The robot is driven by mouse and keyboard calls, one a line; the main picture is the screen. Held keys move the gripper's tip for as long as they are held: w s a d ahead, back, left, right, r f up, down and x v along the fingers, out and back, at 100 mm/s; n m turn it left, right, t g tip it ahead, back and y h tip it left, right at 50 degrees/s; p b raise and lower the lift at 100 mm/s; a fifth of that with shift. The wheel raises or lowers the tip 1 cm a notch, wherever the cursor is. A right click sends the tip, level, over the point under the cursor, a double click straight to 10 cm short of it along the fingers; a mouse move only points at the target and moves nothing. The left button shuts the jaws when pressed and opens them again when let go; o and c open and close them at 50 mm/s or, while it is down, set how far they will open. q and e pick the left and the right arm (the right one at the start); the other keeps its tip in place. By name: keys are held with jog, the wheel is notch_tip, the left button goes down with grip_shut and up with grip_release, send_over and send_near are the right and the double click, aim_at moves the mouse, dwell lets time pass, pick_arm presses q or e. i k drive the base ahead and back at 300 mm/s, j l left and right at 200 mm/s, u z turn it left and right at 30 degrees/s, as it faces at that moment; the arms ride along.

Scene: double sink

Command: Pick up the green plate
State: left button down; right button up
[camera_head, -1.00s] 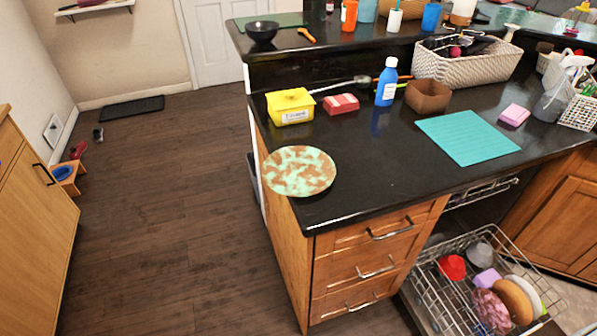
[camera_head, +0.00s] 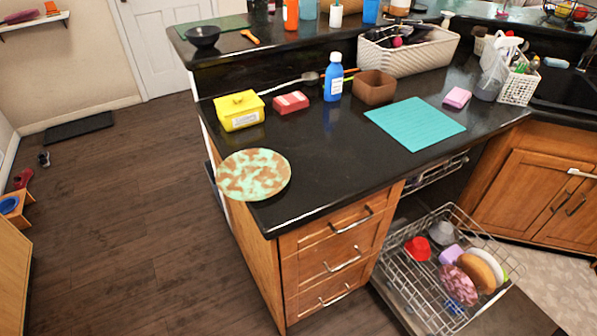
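A round plate (camera_head: 253,175) with a mottled pale green and brown surface lies flat near the left front corner of the black counter (camera_head: 330,185). Its left side reaches to or slightly past the counter's left edge. Nothing lies on it. A yellowish-green rim of another dish (camera_head: 505,272) shows behind an orange-brown plate (camera_head: 481,272) in the dishwasher rack (camera_head: 408,297); it is mostly hidden. Neither of my grippers is in view.
A yellow box (camera_head: 239,110), a red sponge (camera_head: 291,102), a blue bottle (camera_head: 333,78), a brown bowl (camera_head: 375,86) and a teal mat (camera_head: 415,124) stand behind the plate. The pulled-out rack blocks the floor at right. The floor (camera_head: 120,230) at left is open.

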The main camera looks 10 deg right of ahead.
aim_at(255, 174)
jog(key=i+j+z, duration=0.15)
jog(key=j+z, duration=0.25)
jog(key=i+j+z, duration=0.15)
jog(key=j+z, duration=1.1)
jog(key=i, duration=0.05)
